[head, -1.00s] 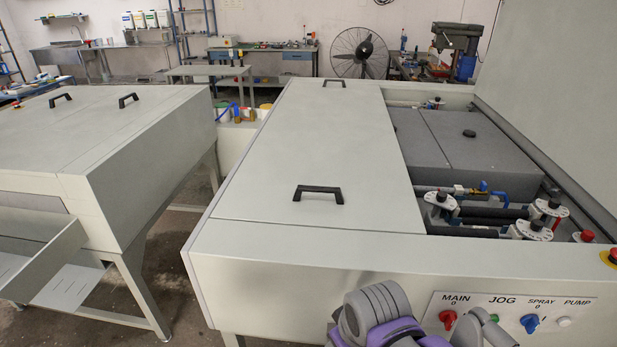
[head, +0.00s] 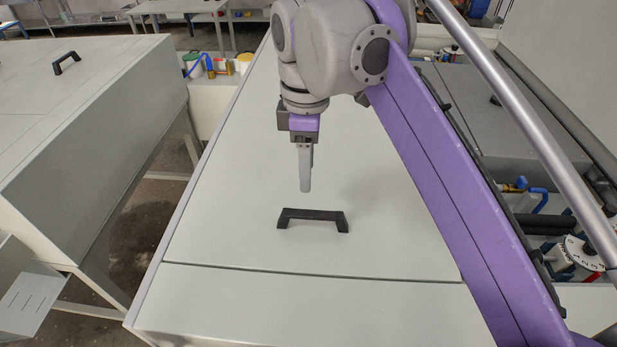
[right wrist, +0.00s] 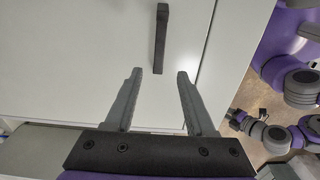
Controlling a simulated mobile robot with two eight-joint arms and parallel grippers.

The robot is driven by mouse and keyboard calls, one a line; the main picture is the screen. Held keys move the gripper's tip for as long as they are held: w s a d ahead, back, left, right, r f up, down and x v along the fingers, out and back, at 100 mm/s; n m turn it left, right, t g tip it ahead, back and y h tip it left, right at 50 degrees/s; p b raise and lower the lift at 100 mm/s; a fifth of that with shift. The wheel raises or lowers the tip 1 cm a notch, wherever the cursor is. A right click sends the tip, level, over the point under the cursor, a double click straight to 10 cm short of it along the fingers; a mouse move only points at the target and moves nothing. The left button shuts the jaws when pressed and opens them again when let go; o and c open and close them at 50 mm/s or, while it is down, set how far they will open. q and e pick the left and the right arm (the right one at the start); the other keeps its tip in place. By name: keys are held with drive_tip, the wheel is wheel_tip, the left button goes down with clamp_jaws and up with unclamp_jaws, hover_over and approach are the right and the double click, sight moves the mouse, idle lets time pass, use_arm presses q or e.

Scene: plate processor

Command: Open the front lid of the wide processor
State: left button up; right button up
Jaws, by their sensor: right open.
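The front lid (head: 235,235) of the wide processor is a flat pale panel lying closed, with a seam along its near edge. Its near black handle (head: 312,217) stands on the lid in the head view. My right gripper (head: 305,188) points down above the lid, just beyond and above this handle, and touches nothing that I can see. In the right wrist view my right gripper (right wrist: 156,75) has its two grey fingers spread apart, and the black handle (right wrist: 161,38) runs lengthwise ahead of the gap between them. My left gripper is not in the head view.
The open bay with pipes and valves (head: 560,250) lies right of the lid, partly behind my purple right arm. A second pale machine (head: 75,130) stands at left, with a floor gap between. Coloured containers (head: 215,65) sit behind that gap.

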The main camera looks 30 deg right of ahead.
sight(307, 213)
wheel_tip(307, 213, down, 10)
drive_tip(key=shift+f+b, duration=0.25)
drive_tip(key=shift+b, duration=0.3)
clamp_jaws()
idle(1.4)
